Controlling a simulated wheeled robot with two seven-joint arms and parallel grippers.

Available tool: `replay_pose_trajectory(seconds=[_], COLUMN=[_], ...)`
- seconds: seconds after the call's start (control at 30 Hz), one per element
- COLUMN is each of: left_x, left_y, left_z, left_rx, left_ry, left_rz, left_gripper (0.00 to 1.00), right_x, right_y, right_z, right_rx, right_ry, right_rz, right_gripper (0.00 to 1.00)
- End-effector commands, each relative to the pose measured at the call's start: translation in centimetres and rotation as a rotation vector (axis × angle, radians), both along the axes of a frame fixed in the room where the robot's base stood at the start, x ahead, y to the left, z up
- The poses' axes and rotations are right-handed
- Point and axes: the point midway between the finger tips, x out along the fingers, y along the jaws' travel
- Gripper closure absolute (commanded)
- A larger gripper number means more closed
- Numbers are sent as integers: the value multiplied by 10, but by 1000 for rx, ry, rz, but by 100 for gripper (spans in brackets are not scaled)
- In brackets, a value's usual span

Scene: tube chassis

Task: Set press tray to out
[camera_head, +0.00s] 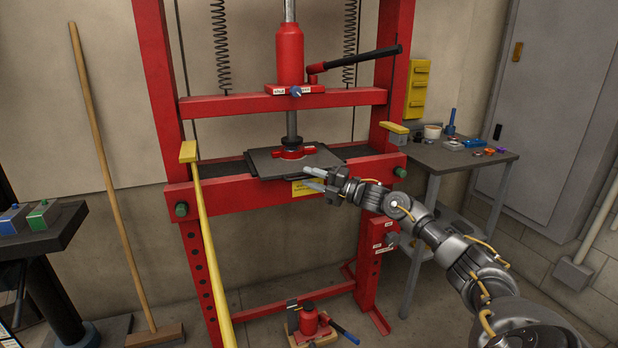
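The press tray (275,161) is a flat dark grey plate on the bed of the red press frame (230,191). It sits under the ram, with a red fitting on top. A yellow label (308,188) is on the beam below its front edge. My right gripper (309,178) reaches in from the right, with its fingertips at or just in front of the tray's front right edge. The fingers look spread apart with nothing seen between them; whether they touch the tray is hard to tell. My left gripper is not in view.
A long yellow bar (207,250) slants down in front of the press's left post. A side table (450,158) with small items stands at right. A broom (110,190) leans at left beside a dark stand (45,238). A red jack (308,320) sits on the floor.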

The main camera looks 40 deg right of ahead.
Motion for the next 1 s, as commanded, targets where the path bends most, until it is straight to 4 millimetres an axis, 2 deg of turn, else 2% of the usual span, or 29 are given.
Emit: replay_pose_trajectory(seconds=[0.13,0.43,0.7,1.0], left_x=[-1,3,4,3], left_y=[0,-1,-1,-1], left_z=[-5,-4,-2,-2], left_rx=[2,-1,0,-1], left_ry=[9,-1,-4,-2], left_rz=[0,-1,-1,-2], left_gripper=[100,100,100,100], right_x=[8,9,9,9], right_y=[4,5,5,5], right_z=[2,1,1,1], right_rx=[0,-1,-1,-1], right_ry=[-1,1,1,1], right_rz=[0,1,1,2], right_gripper=[68,68,100,100])
